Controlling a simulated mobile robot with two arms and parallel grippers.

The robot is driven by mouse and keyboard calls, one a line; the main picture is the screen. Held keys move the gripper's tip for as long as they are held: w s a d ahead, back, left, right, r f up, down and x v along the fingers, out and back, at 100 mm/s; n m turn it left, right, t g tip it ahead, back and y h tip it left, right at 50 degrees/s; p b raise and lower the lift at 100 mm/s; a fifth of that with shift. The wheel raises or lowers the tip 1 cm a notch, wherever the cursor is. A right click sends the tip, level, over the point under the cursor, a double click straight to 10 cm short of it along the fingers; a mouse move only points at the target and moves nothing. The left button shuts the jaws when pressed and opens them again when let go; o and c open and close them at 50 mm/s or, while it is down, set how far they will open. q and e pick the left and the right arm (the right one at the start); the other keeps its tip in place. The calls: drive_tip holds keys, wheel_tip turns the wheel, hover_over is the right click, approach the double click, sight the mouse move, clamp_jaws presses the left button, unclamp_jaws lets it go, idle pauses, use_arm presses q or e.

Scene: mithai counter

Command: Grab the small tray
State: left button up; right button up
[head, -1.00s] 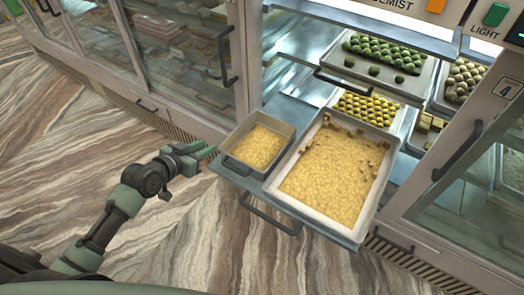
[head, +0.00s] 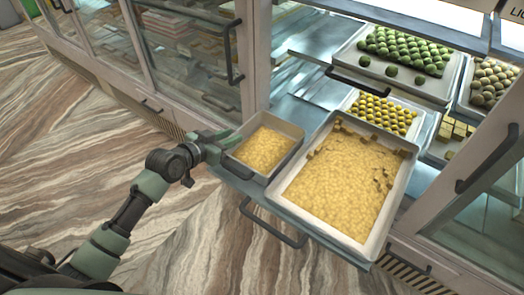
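The small tray (head: 289,153) is a shallow grey rectangular pan filled with yellow crumbly sweet. It sits on the left part of a pulled-out shelf (head: 240,177), beside a larger pan. My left gripper (head: 229,140) is at the small tray's left rim, its green fingers pointing at it. The fingers look parted; whether they touch the rim or straddle it cannot be told. The tray still rests on the shelf. My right gripper is not in view.
The larger pan (head: 398,197) of yellow sweet stands close on the right. Shelves behind hold green balls (head: 405,50) and yellow balls (head: 382,108). A shelf handle (head: 270,225) juts out in front. Glass-fronted cabinets (head: 190,50) stand left; the floor in front is clear.

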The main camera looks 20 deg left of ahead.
use_arm(q)
drive_tip(key=shift+x, duration=1.35)
drive_tip(key=shift+s, duration=0.1)
clamp_jaws()
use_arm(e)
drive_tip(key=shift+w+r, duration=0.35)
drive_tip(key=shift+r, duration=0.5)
use_arm(q)
drive_tip(key=shift+r, duration=0.1)
